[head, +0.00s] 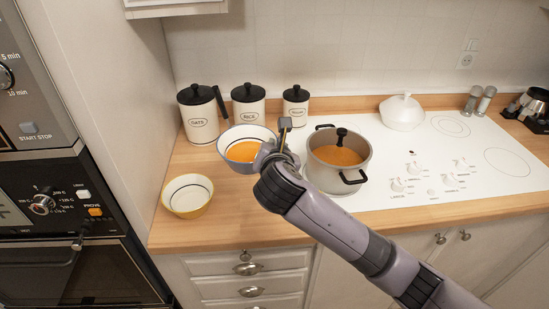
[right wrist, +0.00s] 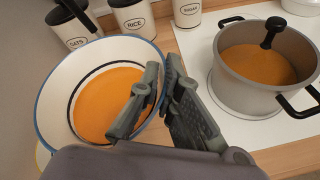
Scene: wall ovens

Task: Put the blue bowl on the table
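The blue bowl (head: 232,136), white inside with a blue rim, holds orange soup. It is at the left part of the wooden counter, in front of the canisters. It also fills the left of the right wrist view (right wrist: 60,75). My right gripper (head: 284,133) is at the bowl's right edge. In the right wrist view its fingers (right wrist: 162,80) straddle the rim, one inside and one outside, with tips close together on it. They hide part of the rim. I cannot tell whether the bowl is clear of the counter. My left gripper and a table are not in view.
A yellow bowl (head: 187,195) stands front left on the counter (head: 225,225). A pot of orange soup (head: 325,175) with a ladle is close to the right of my gripper. Canisters (head: 248,105) stand behind. Wall ovens (head: 75,225) are at left. Free counter lies in front.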

